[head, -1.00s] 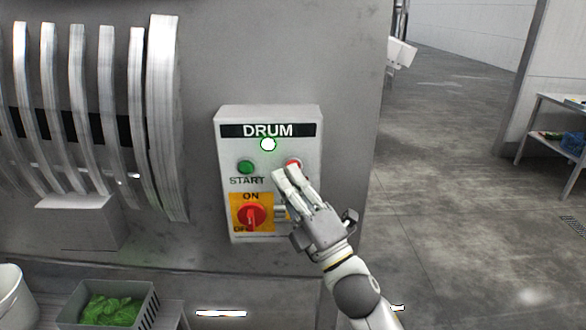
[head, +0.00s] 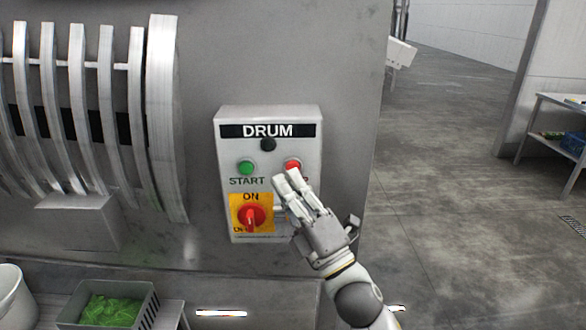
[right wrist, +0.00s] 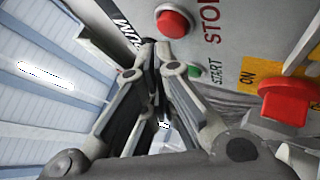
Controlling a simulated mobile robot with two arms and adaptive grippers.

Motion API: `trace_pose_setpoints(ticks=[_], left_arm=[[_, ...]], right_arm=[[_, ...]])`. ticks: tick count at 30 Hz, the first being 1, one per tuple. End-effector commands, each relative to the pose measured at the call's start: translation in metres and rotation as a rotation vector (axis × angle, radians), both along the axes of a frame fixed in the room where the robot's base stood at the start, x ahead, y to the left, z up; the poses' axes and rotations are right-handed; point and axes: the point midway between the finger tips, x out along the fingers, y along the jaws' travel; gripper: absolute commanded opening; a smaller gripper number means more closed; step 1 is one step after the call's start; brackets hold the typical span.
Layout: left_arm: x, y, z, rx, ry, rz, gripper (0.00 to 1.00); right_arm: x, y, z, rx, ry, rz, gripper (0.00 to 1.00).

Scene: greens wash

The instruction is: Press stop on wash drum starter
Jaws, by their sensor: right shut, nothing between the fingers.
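The grey drum starter box (head: 232,148) is on the machine's side wall under a black DRUM label. Its red stop button (head: 292,165) is at the right, with the green start button (head: 246,167) at the left. The lamp (head: 268,144) above them is dark. My right gripper (head: 285,181) is shut and empty, its fingertips just below the stop button and covering most of its label. In the right wrist view the stop button (right wrist: 173,22) shows clear of the fingertips, with a visible gap. My left gripper is not in view.
A red rotary switch (head: 251,216) on a yellow plate sits below the start button, close to my fingers. The ribbed drum (head: 160,120) is at the left. A grey crate of greens (head: 145,303) stands below. Open floor (head: 450,170) lies to the right.

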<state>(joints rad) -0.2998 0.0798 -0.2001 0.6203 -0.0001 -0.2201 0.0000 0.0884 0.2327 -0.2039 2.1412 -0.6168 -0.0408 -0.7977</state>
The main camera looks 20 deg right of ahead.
Motion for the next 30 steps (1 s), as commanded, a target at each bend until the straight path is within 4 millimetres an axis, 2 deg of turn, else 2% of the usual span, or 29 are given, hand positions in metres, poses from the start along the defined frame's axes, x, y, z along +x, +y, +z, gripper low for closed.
trace_pose_setpoints(ticks=[8, 21, 30], left_arm=[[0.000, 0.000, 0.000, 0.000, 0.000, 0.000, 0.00], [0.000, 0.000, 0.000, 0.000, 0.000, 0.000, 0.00], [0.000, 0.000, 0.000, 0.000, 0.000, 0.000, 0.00]], right_arm=[[-0.002, 0.001, 0.000, -0.001, 0.000, 0.001, 0.00], [-0.041, 0.012, 0.000, 0.001, 0.000, 0.001, 0.00], [-0.048, 0.014, 0.000, 0.000, -0.001, 0.000, 0.00]])
